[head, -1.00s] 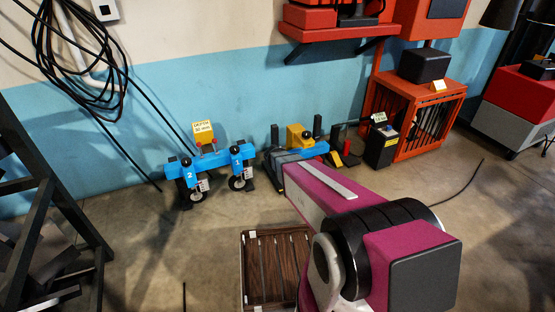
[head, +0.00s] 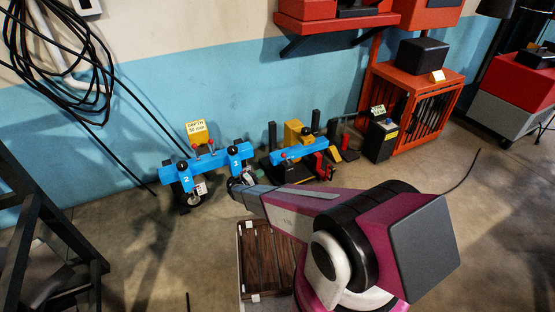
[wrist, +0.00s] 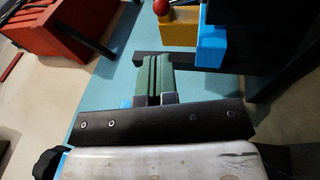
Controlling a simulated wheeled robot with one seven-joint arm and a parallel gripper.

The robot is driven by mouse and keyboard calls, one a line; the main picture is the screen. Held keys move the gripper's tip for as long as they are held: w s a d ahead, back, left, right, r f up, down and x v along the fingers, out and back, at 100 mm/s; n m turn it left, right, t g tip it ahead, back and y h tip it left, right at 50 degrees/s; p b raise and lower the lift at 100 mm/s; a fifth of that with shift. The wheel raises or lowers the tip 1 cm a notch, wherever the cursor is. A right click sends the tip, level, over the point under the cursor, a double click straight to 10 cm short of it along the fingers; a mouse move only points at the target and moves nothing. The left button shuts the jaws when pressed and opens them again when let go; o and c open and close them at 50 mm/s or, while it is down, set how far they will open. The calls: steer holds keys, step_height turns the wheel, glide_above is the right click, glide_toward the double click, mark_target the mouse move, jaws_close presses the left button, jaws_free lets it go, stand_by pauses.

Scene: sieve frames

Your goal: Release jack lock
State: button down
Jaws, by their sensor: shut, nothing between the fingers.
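A blue jack-like unit (head: 210,162) stands by the wall, with black knobs, a wheel under each end and white number labels. A yellow block (head: 203,152) with a "DEPTH" sign and red ball knobs sits on its bar. A second blue unit (head: 299,149) with a yellow block stands to its right. I cannot tell which part is the lock. My gripper (wrist: 155,58) is shut and empty in the wrist view, its green ridged fingers together. Near it there are a red ball (wrist: 161,7), a yellow block (wrist: 177,28) and a blue block (wrist: 211,48). In the head view my arm's far end reaches beside the first unit's right wheel.
An orange cage (head: 425,110) and a small black box (head: 381,138) stand to the right. A dark frame (head: 60,225) stands at the left. Coiled cable hangs on the wall.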

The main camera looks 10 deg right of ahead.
steer(key=shift+w, duration=0.1)
stand_by(0.3)
glide_toward(285, 155)
steer(key=x, duration=0.3)
steer(key=w+x, duration=0.1)
steer(key=x, duration=0.1)
steer(key=shift+w+d+f, duration=0.1)
steer(key=shift+d+f, duration=0.05)
steer(key=shift+f, duration=0.2)
steer(key=shift+r, duration=0.15)
steer(key=shift+w+d+r+m+g+y, duration=0.15)
steer(key=shift+d+r+m+g+y, duration=0.15)
steer(key=shift+d+r+g+y, duration=0.5)
steer(key=d+y, duration=0.1)
steer(key=w+d+r+g+y, duration=0.1)
steer(key=y, duration=0.1)
steer(key=shift+d+r+m, duration=0.1)
steer(key=shift+d+m, duration=0.1)
steer(key=shift+m, duration=0.1)
steer(key=shift+w+d+g+y, duration=0.3)
steer(key=shift+d+g+y, duration=0.05)
steer(key=shift+d+y, duration=0.5)
steer(key=shift+w+d+g+y, duration=0.35)
steer(key=shift+d+y, duration=0.4)
steer(key=shift+d, duration=0.3)
